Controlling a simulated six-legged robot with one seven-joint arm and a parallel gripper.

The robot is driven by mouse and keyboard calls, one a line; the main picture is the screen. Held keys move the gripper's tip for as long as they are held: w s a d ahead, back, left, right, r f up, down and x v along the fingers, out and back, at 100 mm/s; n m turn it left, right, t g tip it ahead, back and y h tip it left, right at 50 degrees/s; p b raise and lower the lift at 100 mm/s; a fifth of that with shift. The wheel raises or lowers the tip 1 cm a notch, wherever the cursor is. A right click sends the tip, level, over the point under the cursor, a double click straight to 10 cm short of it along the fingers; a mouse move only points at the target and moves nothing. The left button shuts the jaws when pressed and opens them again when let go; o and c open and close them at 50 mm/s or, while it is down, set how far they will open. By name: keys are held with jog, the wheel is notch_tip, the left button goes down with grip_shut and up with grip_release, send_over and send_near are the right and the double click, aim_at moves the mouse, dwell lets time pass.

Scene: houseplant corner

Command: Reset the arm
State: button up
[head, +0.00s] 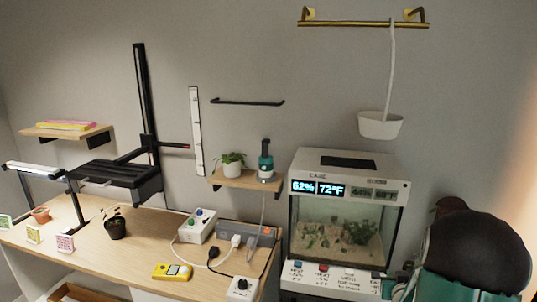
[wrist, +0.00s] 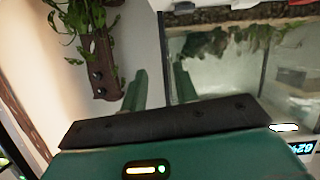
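My gripper (wrist: 159,67) shows in the wrist view as two green fingers standing apart, with nothing seen between them. Behind the fingers are the pale wall and the edge of the glass tank (wrist: 212,58), which appears upside down here. In the head view, my black and green arm fills the lower right corner, just right of the tank (head: 345,235). My fingertips cannot be made out in that view.
A wall-mounted brown board (wrist: 98,66) with a leafy plant shows in the wrist view. A white hanging pot (head: 380,126) hangs above the tank.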

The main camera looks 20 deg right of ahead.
jog(key=a+r+n+g+y, duration=0.1)
jog(key=a+r, duration=0.4)
jog(key=a, duration=0.3)
jog(key=s+a+r+n+g+y, duration=0.15)
jog(key=a+r, duration=0.25)
jog(key=a, duration=0.4)
jog(key=a+r+y, duration=0.2)
jog(key=a+r, duration=0.3)
jog(key=a, duration=0.3)
jog(key=s+a+r+n+g+y, duration=0.1)
jog(key=s+a+r+g, duration=0.1)
jog(key=s+a, duration=0.6)
jog(key=s+a+r+n+g+y, duration=0.1)
jog(key=s+a+r+n+y, duration=0.1)
jog(key=s+a, duration=0.6)
jog(key=shift+s+a+g, duration=0.2)
jog(key=shift+s+g, duration=0.05)
jog(key=shift+g, duration=0.1)
jog(key=shift+d+y, duration=0.2)
jog(key=shift+y, duration=0.05)
